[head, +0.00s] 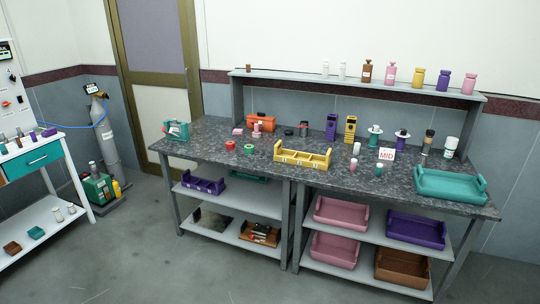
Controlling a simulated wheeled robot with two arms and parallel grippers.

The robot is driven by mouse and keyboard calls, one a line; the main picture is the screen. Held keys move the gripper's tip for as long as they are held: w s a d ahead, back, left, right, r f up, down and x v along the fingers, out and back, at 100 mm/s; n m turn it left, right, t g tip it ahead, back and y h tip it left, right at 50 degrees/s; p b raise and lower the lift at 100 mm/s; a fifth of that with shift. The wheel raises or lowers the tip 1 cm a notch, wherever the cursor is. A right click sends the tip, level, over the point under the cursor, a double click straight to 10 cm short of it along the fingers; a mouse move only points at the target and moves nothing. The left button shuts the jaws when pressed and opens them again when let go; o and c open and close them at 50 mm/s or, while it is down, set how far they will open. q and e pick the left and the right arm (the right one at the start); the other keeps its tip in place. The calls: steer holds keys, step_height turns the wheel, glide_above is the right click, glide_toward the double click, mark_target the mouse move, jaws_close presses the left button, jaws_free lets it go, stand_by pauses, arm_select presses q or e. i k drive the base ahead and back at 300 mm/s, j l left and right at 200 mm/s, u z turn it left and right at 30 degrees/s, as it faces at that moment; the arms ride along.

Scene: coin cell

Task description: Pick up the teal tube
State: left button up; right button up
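A small upright container with a teal-looking body and pale top (353,167) stands on the dark stone-topped workbench (225,150), right of the yellow divided tray. It is too small to tell for sure whether it is the teal tube. A similar small pale pink-and-white container (343,165) stands just left of it. A teal and white spool-shaped item (374,137) stands farther back. Neither of my grippers is in view.
A yellow divided tray (303,158) and a teal tray (450,185) stand on the bench. A "MID" sign (386,154) is behind the small containers. Bottles line the raised back shelf (300,77). A white cart (30,205) is at left. Grey floor (150,260) in front is clear.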

mark_target(379, 166)
steer(key=i+u, duration=0.15)
steer(key=i, duration=0.4)
steer(key=i+l+u, duration=0.2)
steer(key=i, duration=0.3)
steer(key=z, duration=1.25)
steer(key=i, duration=0.1)
